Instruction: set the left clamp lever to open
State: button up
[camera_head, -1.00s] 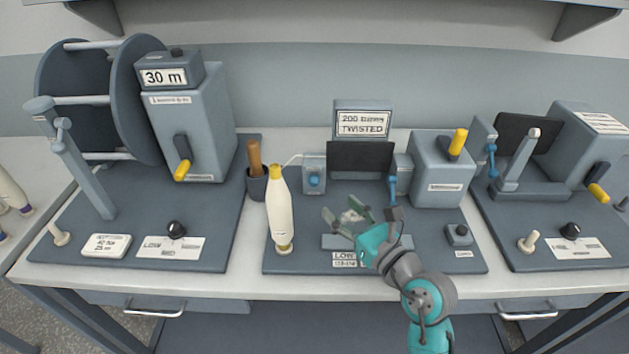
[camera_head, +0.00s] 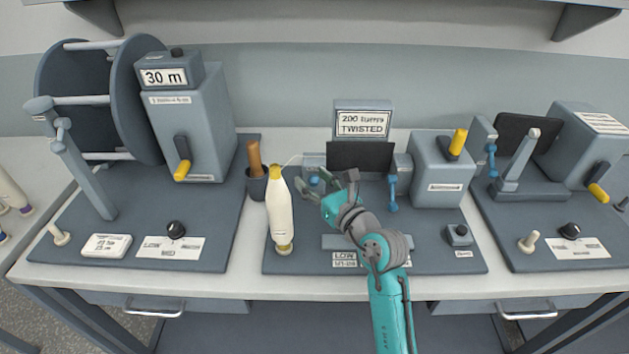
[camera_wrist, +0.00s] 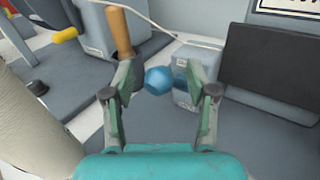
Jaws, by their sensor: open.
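The left clamp is a grey block (camera_wrist: 186,84) with a blue ball-ended lever (camera_wrist: 158,80) on its front, seen in the wrist view. In the head view the blue lever end (camera_head: 315,181) shows just behind my gripper, and the lever's arm is hidden. My gripper (camera_head: 327,182) is open in front of the clamp. In the wrist view the open fingers (camera_wrist: 160,82) stand on either side of the blue ball, which appears between their tips; I cannot tell whether they touch it.
A white bobbin (camera_head: 281,212) stands close left of my gripper. A cup with a wooden handle (camera_head: 256,184) is behind it. A dark panel (camera_head: 360,156) stands to the right. A second blue lever (camera_head: 393,190) is on the right clamp.

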grip_shut()
jog(key=shift+f, duration=0.1)
jog(key=shift+s+a+f+n+t+y, duration=0.1)
jog(key=shift+s+f+n+t+y, duration=0.35)
jog(key=shift+f+n+t+y, duration=0.3)
jog(key=shift+f+n, duration=0.1)
jog(key=shift+n, duration=0.15)
